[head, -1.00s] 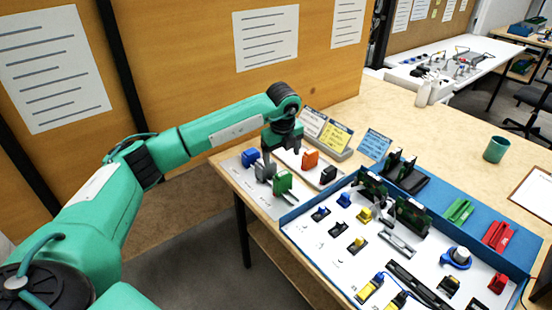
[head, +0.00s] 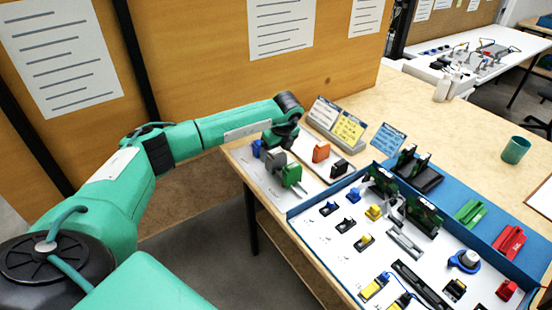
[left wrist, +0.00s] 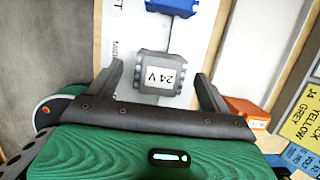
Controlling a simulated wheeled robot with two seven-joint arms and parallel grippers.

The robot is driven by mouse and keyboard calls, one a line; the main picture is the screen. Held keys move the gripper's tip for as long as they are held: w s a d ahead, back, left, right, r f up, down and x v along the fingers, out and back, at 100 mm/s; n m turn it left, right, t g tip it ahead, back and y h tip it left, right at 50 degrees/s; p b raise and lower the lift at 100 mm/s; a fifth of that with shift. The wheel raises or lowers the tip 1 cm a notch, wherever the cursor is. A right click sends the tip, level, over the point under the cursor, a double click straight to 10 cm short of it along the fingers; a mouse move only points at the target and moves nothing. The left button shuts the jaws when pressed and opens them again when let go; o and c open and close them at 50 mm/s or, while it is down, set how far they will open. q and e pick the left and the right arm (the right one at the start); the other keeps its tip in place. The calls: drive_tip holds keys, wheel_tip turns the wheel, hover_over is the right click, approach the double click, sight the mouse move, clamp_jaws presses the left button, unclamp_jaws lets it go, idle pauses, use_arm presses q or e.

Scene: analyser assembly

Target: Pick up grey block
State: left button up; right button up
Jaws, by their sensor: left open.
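The grey block (head: 275,159) stands on a pale sheet at the table's left corner, between a blue block and a green one. In the left wrist view the grey block (left wrist: 158,74) carries a white label reading "24 V", seen upside down. My left gripper (head: 280,146) is over the block in the head view, partly hiding it. In the left wrist view its open fingers (left wrist: 160,72) lie on either side of the block, with a visible gap on each side. My right gripper is not in view.
A blue block (head: 257,149), a green block (head: 291,175), an orange block (head: 321,152) and a black block (head: 339,169) stand close by. Sign cards (head: 349,128) stand behind. A blue-edged tray (head: 294,213) with many parts is to the right.

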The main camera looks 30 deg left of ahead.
sight(276, 152)
use_arm(q)
drive_tip(key=x, duration=0.3)
drive_tip(key=shift+f, duration=0.1)
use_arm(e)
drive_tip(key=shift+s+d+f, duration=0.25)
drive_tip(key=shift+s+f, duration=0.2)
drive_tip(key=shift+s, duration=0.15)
use_arm(q)
drive_tip(key=shift+c, duration=0.4)
drive_tip(key=c, duration=1)
drive_tip(key=shift+c, duration=0.2)
drive_tip(key=shift+w, duration=0.1)
